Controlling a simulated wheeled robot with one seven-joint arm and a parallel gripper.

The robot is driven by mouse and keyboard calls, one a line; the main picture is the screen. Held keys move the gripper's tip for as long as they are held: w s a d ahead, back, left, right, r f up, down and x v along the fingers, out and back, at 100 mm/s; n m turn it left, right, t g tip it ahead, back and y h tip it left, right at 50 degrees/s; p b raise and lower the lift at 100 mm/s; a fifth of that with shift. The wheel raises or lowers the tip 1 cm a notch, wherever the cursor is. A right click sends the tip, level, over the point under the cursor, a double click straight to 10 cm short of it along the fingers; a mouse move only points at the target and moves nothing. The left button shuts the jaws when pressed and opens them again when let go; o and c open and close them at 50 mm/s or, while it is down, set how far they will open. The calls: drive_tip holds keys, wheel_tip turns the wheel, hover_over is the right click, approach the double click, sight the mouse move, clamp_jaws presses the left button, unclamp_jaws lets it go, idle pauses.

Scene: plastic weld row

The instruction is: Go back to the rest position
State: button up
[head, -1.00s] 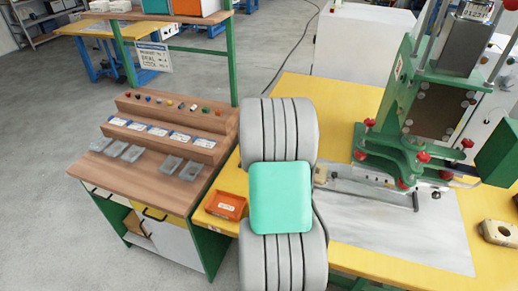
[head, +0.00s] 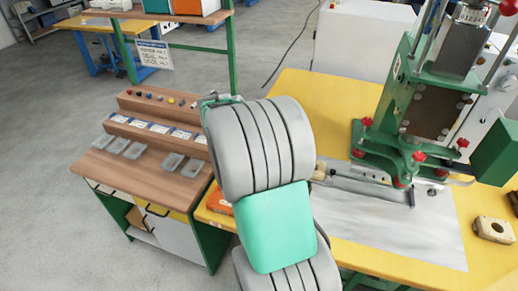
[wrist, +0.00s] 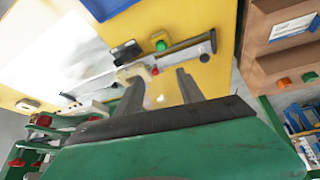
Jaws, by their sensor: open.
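My gripper (wrist: 161,90) shows in the wrist view with its two grey fingers apart and nothing between them that I can see as held. Beyond the fingers lie the yellow table and a beige piece (wrist: 136,72) beside a grey bar; whether the fingers are close to it I cannot tell. In the head view my grey and teal arm rises in the middle and leans left. The gripper itself is hidden there behind the arm.
A green press (head: 425,110) with red knobs stands on the yellow table (head: 310,95) at right. A wooden rack (head: 160,117) with coloured parts stands left. A beige block (head: 492,229) lies at far right. Grey floor is open at left.

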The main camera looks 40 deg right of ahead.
idle(0.3)
drive_tip(key=s+a+f+n+g+y, duration=0.1)
drive_tip(key=s+a+f+n+y, duration=0.15)
drive_tip(key=s+a+n, duration=0.4)
drive_tip(key=s+a+f+n+g+y, duration=0.1)
drive_tip(key=s+a+f+n+y, duration=0.15)
drive_tip(key=a, duration=0.75)
drive_tip(key=a+r+n+t, duration=0.4)
drive_tip(key=a+r, duration=0.6)
drive_tip(key=a, duration=0.5)
drive_tip(key=shift+a+r+n+t+y, duration=0.3)
drive_tip(key=shift+n+t, duration=0.1)
drive_tip(key=shift+n, duration=0.8)
drive_tip(key=shift+w+d, duration=0.1)
